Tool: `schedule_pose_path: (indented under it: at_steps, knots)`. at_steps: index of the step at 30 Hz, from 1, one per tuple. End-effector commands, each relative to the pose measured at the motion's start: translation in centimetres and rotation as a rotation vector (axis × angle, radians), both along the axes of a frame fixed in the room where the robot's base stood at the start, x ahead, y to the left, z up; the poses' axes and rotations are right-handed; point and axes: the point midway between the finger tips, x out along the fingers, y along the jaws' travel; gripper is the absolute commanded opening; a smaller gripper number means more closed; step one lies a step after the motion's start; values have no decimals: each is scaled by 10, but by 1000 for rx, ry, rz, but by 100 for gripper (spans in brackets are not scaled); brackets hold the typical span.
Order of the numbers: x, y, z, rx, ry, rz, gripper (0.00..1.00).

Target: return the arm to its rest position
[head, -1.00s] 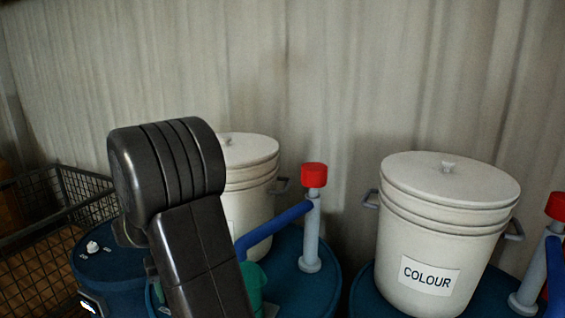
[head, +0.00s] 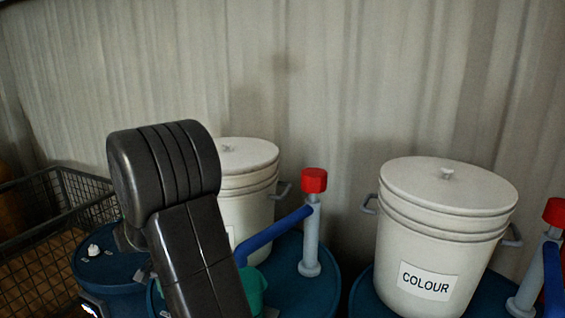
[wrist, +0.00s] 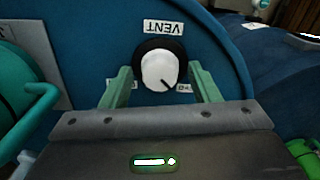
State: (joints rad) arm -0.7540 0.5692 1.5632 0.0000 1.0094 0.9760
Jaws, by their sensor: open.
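My gripper (wrist: 160,80) shows in the wrist view with its two green fingers apart. It is open. A white round knob (wrist: 159,70) with a dark pointer line sits between the fingers, on a blue curved surface (wrist: 85,30). I cannot tell whether the fingers touch it. A label reading VENT (wrist: 163,27) appears upside down above the knob. A smaller label right of the knob is partly hidden by a finger. In the head view my dark arm (head: 185,220) stands at the left of centre, and my gripper is hidden there.
A white lidded bucket marked COLOUR (head: 440,235) stands on a blue drum at the right. Another white bucket (head: 245,165) is behind my arm. A red-capped grey post (head: 311,225) with a blue lever (head: 272,232) stands between them. A wire crate (head: 40,225) is at the far left.

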Motion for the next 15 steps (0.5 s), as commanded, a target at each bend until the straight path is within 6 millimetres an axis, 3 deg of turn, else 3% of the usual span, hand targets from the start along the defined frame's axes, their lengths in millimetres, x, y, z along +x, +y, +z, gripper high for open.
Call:
schedule_pose_path:
  at_steps: [7,15]
  knots:
    - [0,0,1,0,0,-134,56]
    - [0,0,0,0,0,-172,56]
